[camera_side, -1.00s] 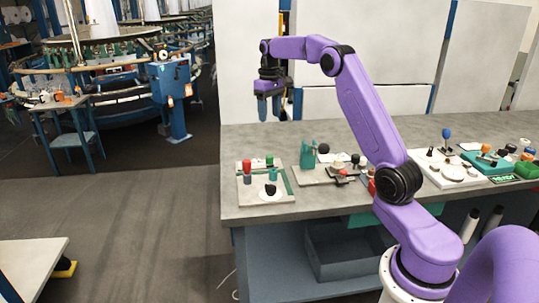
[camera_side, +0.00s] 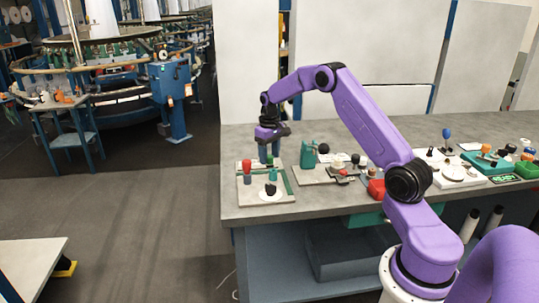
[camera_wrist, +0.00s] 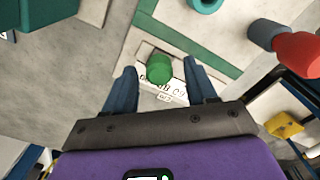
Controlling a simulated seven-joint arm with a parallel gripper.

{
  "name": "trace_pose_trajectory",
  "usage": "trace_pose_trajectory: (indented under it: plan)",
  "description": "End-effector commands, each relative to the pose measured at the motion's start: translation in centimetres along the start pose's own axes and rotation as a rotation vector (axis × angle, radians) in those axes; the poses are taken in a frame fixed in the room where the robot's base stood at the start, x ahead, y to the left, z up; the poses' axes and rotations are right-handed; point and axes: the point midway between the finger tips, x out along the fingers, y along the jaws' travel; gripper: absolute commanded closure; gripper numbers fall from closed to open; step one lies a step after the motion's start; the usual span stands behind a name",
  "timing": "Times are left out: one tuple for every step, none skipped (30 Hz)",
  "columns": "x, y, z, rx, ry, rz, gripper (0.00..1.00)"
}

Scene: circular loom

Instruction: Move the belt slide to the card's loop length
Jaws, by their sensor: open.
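A green cylindrical knob (camera_wrist: 159,68) stands over a white printed label (camera_wrist: 160,95) on the board in the wrist view. It looks like the belt slide's handle, but I cannot be sure. My gripper (camera_wrist: 163,85) is open, with one blue finger on each side of the knob and visible gaps between. In the side view my gripper (camera_side: 269,158) points down at the back of the pale board (camera_side: 246,200), where its fingers largely hide the green knob. The label's print is too small to read, and I cannot make out the card.
A red-topped grey post (camera_side: 247,172), a teal post (camera_side: 272,174) and a black knob (camera_side: 270,189) share the board. A green strip (camera_side: 287,181) runs along its right side. A green fixture (camera_side: 308,155) stands to the right. Bare bench lies in front.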

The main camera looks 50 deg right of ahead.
Motion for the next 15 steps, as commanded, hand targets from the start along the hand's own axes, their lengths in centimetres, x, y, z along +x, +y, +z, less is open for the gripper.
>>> trace_pose_trajectory:
  plan:
    - [0.19, 0.02, 0.03, 0.001, -0.001, 0.0, 0.43]
    - [0.25, 0.03, 0.03, 0.001, -0.001, 0.0, 0.43]
    - [0.3, 0.04, 0.03, 0.001, 0.0, 0.0, 0.43]
    - [0.31, 0.04, 0.03, 0.001, 0.0, 0.0, 0.43]
    - [0.32, 0.03, 0.03, 0.001, 0.0, 0.0, 0.43]
    - [0.31, 0.03, 0.02, 0.001, 0.0, 0.0, 0.43]
    - [0.31, 0.04, 0.02, 0.001, 0.0, 0.0, 0.43]
    - [0.3, 0.03, 0.02, 0.001, 0.0, 0.0, 0.43]
    - [0.3, 0.03, 0.02, 0.001, 0.0, 0.0, 0.43]
    - [0.29, 0.03, 0.02, 0.001, 0.0, 0.0, 0.47]
    - [0.29, 0.04, 0.02, 0.001, 0.0, 0.0, 0.56]
    - [0.29, 0.03, 0.02, 0.001, 0.0, 0.0, 0.69]
    - [0.29, 0.04, 0.02, 0.001, 0.0, 0.0, 0.79]
    - [0.28, 0.03, 0.02, 0.001, 0.0, 0.0, 0.89]
    - [0.28, 0.03, 0.02, 0.001, 0.0, 0.0, 1.0]
